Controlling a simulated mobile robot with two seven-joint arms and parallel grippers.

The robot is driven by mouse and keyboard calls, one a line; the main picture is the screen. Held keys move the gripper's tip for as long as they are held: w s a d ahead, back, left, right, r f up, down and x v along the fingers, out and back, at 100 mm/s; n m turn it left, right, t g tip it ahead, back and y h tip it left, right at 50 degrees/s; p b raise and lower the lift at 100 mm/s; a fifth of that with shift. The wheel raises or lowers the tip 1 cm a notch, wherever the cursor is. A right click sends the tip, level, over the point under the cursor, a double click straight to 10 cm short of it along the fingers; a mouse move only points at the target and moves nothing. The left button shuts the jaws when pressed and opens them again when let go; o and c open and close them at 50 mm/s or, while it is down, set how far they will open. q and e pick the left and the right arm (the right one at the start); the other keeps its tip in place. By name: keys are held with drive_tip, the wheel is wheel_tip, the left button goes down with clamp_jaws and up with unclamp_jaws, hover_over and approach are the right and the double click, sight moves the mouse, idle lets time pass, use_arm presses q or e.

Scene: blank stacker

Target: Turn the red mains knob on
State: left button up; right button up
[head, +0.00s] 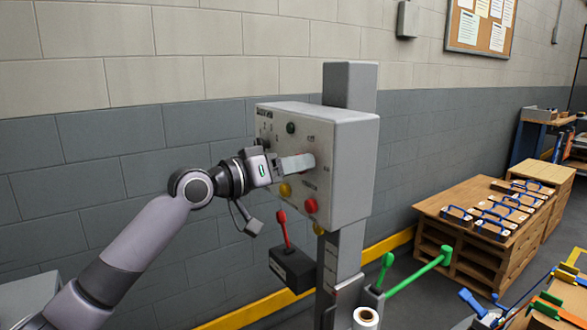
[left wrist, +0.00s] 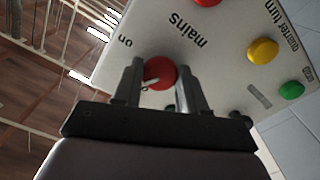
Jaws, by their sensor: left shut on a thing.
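The red mains knob (left wrist: 161,71) sits on the face of the grey control box (head: 347,150), below the printed word "mains" in the left wrist view. A white mark on the knob points to the lower left there, and the label "on" is to the upper left of the knob. My left gripper (left wrist: 162,76) is shut on the knob, one finger on each side. In the head view my left gripper (head: 302,163) reaches the box face and hides the knob. My right gripper is not in view.
Red (head: 311,205) and yellow (head: 285,189) buttons are close below my gripper. A red-handled lever (head: 283,228) on a black box and a green lever (head: 420,274) stand lower down. A block wall is behind.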

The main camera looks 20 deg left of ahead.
use_arm(q)
drive_tip(key=shift+f+m+b, duration=0.1)
drive_tip(key=shift+m+b, duration=1.1)
drive_tip(key=shift+m, duration=4.7)
drive_tip(key=o, duration=1.1)
drive_tip(key=shift+c, duration=0.2)
